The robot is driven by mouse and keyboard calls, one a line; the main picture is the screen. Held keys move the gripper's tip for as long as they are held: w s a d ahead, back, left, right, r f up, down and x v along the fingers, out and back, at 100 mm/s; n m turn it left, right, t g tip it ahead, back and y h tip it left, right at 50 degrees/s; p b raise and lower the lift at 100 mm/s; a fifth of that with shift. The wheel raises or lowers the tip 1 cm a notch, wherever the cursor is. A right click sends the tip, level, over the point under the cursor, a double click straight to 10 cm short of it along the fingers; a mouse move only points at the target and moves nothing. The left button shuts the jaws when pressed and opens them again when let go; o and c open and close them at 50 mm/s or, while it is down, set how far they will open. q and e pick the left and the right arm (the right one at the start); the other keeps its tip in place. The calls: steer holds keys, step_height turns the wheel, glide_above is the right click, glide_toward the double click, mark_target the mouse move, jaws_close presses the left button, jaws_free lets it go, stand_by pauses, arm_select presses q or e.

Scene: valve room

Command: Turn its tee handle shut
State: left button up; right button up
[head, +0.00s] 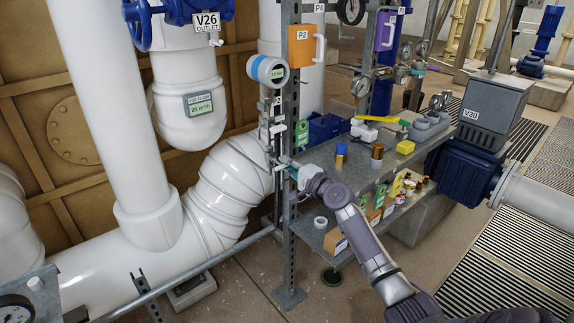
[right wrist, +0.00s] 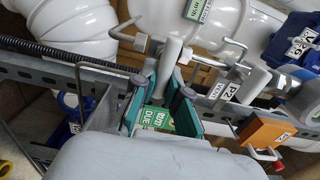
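My right gripper (head: 287,165) is at the upright metal post in the head view, pointing left into a group of small fittings. In the right wrist view its teal fingers (right wrist: 165,85) stand either side of a pale grey tee handle (right wrist: 171,53), which lies between the fingertips. I cannot tell whether the fingers press on it. In the head view the handle is too small and too covered by the gripper to make out. A green and white tag marked DUE (right wrist: 157,119) shows between the fingers. My left gripper is in neither view.
The metal post (head: 289,230) and large white pipes (head: 232,185) stand close to the gripper. Right of it is a shelf (head: 325,148) with small parts. An orange box marked P2 (head: 301,46) hangs above. A bent metal handle (right wrist: 78,95) is left in the wrist view.

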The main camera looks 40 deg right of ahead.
steer(key=o, duration=0.4)
steer(key=s+d, duration=0.1)
steer(key=s, duration=1.1)
steer(key=shift+f, duration=0.1)
